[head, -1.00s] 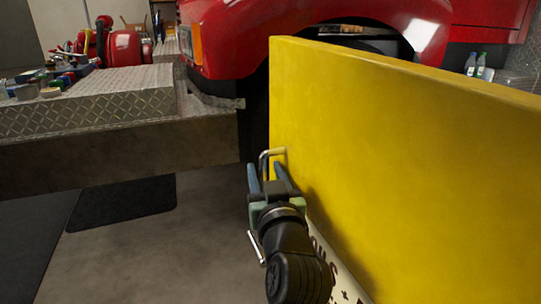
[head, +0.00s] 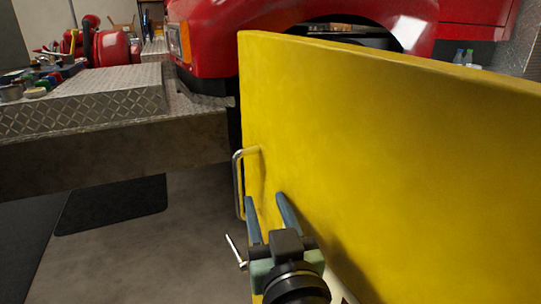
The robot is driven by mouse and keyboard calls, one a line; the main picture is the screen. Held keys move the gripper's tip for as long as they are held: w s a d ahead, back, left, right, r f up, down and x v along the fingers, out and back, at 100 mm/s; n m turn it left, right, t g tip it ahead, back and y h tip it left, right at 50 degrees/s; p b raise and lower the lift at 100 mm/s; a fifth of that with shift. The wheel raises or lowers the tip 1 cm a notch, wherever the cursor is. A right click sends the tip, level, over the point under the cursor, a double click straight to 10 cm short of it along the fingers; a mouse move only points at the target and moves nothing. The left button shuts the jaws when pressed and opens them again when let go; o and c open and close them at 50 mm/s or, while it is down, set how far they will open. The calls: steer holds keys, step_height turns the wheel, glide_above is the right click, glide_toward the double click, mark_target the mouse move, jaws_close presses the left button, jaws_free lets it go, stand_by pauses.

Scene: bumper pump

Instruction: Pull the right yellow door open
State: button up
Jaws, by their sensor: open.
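The yellow door (head: 380,150) stands on edge and fills the middle and right of the head view. Its metal bar handle (head: 238,182) is on the door's near left edge, with its upper end meeting the door. My gripper (head: 265,197) is open and empty, below and to the right of the handle. Its two blue fingers point up, spread apart, in front of the door's face. They are apart from the handle in the picture. The door's lower part is partly hidden by my gripper and arm.
A metal tread-plate bench (head: 90,105) with small items and red equipment (head: 112,48) stands at the left. A red vehicle (head: 290,18) is behind the door. The grey floor (head: 140,245) left of the door is clear, with dark mats on it.

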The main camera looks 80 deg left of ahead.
steer(key=shift+w+d, duration=0.2)
steer(key=shift+d, duration=0.75)
steer(key=shift+d, duration=0.1)
steer(key=w+d+p, duration=0.2)
steer(key=d+p, duration=0.1)
steer(key=d, duration=1.1)
steer(key=shift+w+d, duration=0.2)
steer(key=shift+w, duration=0.2)
stand_by(0.4)
